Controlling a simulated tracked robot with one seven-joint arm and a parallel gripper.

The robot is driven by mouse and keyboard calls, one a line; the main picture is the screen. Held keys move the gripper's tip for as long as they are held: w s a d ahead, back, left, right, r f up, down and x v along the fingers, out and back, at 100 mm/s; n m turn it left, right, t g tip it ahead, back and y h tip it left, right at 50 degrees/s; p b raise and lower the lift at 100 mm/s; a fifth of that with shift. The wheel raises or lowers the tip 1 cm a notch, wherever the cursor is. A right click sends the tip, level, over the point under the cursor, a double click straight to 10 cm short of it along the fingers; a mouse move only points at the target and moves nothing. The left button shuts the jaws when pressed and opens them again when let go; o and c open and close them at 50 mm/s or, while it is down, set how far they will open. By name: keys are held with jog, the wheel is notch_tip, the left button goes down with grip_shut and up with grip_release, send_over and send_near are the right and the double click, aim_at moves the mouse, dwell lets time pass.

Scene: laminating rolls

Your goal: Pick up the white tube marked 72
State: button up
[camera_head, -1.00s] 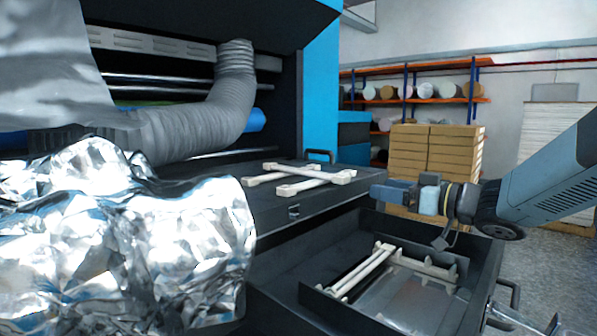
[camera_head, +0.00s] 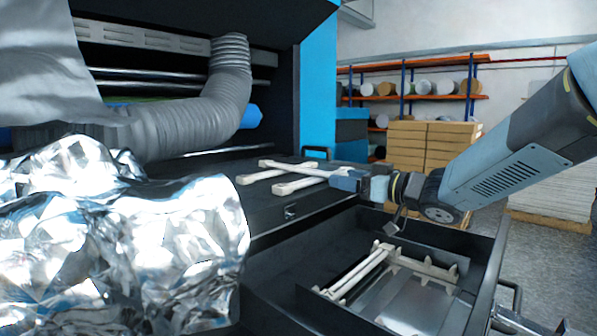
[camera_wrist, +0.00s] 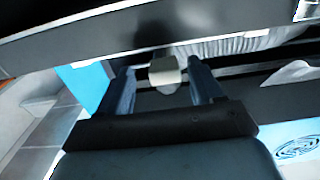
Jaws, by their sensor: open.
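Several white tubes with thick ends lie crossed on the black top of the machine; no number can be read on any of them. The front tube (camera_head: 300,184) reaches right up to my gripper, with another tube (camera_head: 290,166) behind it. My gripper (camera_head: 336,180) is open at the right ends of these tubes, and hides part of them. In the wrist view my two fingers (camera_wrist: 165,85) stand apart, with a pale blunt end (camera_wrist: 165,70) between them, likely of a tube. I cannot tell whether the fingers touch it.
An open black drawer (camera_head: 270,268) with white racks (camera_head: 425,268) lies below my arm. Crumpled silver foil (camera_head: 150,245) fills the lower left. A grey flexible duct (camera_head: 225,100) hangs behind the tubes. Cardboard boxes (camera_head: 410,145) and a roll shelf (camera_head: 435,97) stand behind.

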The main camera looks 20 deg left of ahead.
jog(key=x, duration=0.4)
jog(key=shift+s+a, duration=0.15)
jog(key=shift+a, duration=0.1)
jog(key=shift+c, duration=0.2)
jog(key=c, duration=1.1)
